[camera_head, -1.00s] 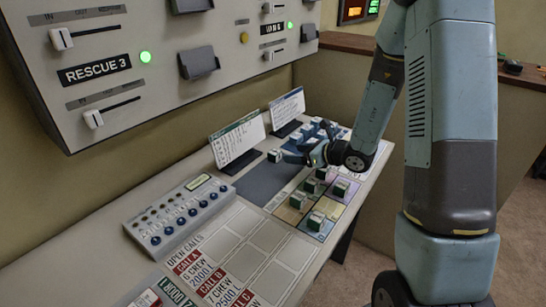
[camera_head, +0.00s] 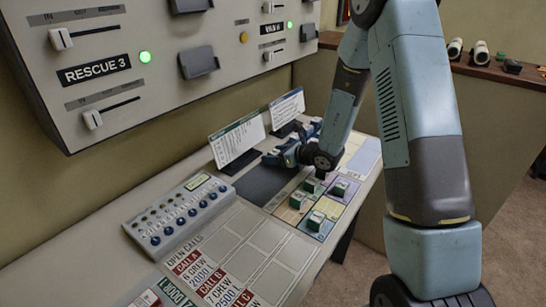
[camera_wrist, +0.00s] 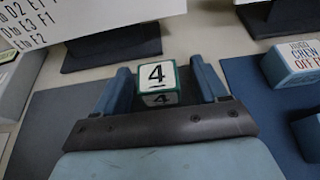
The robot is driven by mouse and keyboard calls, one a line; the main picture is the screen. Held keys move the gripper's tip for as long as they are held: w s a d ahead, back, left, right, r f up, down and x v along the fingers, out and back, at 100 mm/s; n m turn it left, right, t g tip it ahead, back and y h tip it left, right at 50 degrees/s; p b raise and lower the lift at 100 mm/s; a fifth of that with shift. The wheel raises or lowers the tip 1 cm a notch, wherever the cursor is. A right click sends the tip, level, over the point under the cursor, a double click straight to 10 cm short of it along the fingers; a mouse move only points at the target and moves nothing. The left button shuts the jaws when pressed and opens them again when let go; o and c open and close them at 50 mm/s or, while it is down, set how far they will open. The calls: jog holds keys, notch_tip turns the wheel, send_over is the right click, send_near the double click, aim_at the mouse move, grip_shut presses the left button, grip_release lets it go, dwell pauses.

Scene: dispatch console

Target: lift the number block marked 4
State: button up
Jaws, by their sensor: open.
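The number block marked 4 (camera_wrist: 157,77) is a small white cube with green edges. In the wrist view it stands between the two fingers of my gripper (camera_wrist: 166,84), with a 4 showing on its top and near faces. A narrow gap shows beside the block, so the fingers look apart from it. In the head view my gripper (camera_head: 284,154) is low over the console desk, at the dark mat (camera_head: 262,186), and it hides the block there.
Two card stands (camera_head: 237,143) (camera_head: 287,107) stand just behind my gripper. Several green-and-white blocks (camera_head: 316,221) sit on coloured squares nearer the front. A blue card-topped block (camera_wrist: 292,62) lies right of my gripper. A knob box (camera_head: 180,213) stands at the left.

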jog(key=shift+c, duration=0.2)
jog(key=c, duration=1)
jog(key=shift+r, duration=0.1)
